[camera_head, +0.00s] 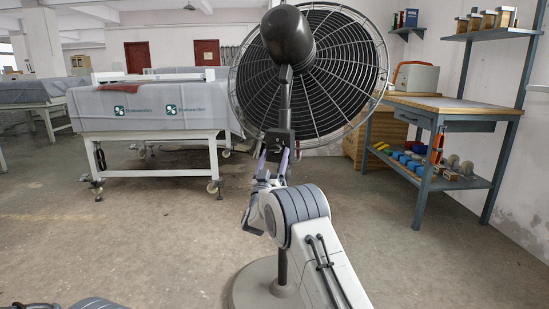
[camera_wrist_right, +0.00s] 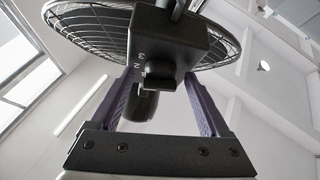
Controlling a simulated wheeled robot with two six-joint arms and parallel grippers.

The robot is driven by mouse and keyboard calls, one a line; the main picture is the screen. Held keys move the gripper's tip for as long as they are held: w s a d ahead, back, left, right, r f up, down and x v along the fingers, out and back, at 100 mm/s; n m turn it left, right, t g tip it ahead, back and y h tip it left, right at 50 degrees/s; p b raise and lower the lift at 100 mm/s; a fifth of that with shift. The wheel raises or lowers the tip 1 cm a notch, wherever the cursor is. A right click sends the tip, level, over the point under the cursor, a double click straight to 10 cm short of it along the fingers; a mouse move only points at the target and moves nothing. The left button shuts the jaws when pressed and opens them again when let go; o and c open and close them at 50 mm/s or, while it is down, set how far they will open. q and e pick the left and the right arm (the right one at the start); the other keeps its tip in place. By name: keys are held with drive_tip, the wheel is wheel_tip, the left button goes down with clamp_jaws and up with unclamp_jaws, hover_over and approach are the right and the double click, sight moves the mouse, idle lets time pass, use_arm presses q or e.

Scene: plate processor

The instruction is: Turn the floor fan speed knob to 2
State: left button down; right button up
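The floor fan (camera_head: 310,75) stands in front of me, with a round wire grille, a dark motor housing, a pole and a round base. A black control box (camera_head: 279,140) is on its pole. In the right wrist view the box (camera_wrist_right: 165,42) shows pale marks, partly readable, beside a small dark speed knob (camera_wrist_right: 160,82). My right gripper (camera_head: 277,158) is at the box. In the right wrist view its two purple-grey fingers (camera_wrist_right: 157,84) stand apart on either side of the knob, with visible gaps. Contact is not visible. My left gripper is out of view.
A workbench (camera_head: 445,104) with a lower shelf of colored items stands at the right. A cloth-covered table (camera_head: 150,108) stands at the back left. The floor (camera_head: 130,240) is open around the fan base (camera_head: 250,288).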

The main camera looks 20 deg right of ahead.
drive_tip(key=p+v, duration=0.3)
drive_tip(key=v, duration=0.7)
drive_tip(key=shift+s, duration=0.2)
drive_tip(key=shift+f, duration=0.1)
